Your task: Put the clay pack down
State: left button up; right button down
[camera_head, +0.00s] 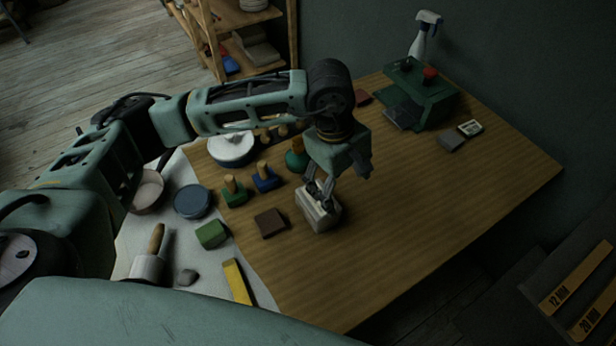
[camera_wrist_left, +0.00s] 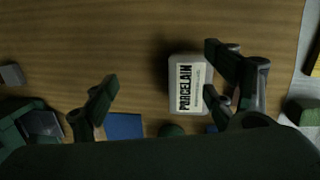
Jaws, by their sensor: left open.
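The clay pack (camera_head: 322,216) is a pale block that appears to rest on the wooden table (camera_head: 420,210), right of the brown block. In the left wrist view its label reads PORCELAIN (camera_wrist_left: 187,86). My left gripper (camera_head: 320,190) comes down from above, with its fingers at the top of the pack. In the left wrist view the fingers of my left gripper (camera_wrist_left: 160,72) are spread wide. The pack lies between them, close to the right finger, with a gap to the left one. Whether that right finger touches it I cannot tell. My right gripper is not in view.
A brown block (camera_head: 270,223), a green block (camera_head: 212,234), and green and blue stamps with wooden handles (camera_head: 264,178) stand left of the pack. A green machine (camera_head: 425,92) and a spray bottle (camera_head: 424,38) stand at the back. The table's right side is mostly clear.

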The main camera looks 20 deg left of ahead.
aim_at(318, 206)
pick_arm(q)
jog(key=a, duration=0.1)
jog(key=a+y, duration=0.1)
jog(key=a, duration=0.1)
jog(key=a+y, duration=0.1)
jog(key=a, duration=0.1)
jog(key=shift+s+a+f+m, duration=0.2)
jog(key=shift+s+f+m, duration=0.05)
jog(key=shift+m, duration=0.15)
jog(key=shift+s+a+f, duration=0.1)
jog(key=shift+a+f, duration=0.05)
jog(key=shift+f, duration=0.2)
jog(key=f, duration=0.2)
jog(key=f+p, duration=0.1)
jog(key=f, duration=0.1)
jog(key=f+p, duration=0.1)
jog(key=f, duration=0.2)
jog(key=shift+d, duration=0.3)
jog(key=shift+c, duration=0.3)
grip_shut()
jog(key=shift+r, duration=0.15)
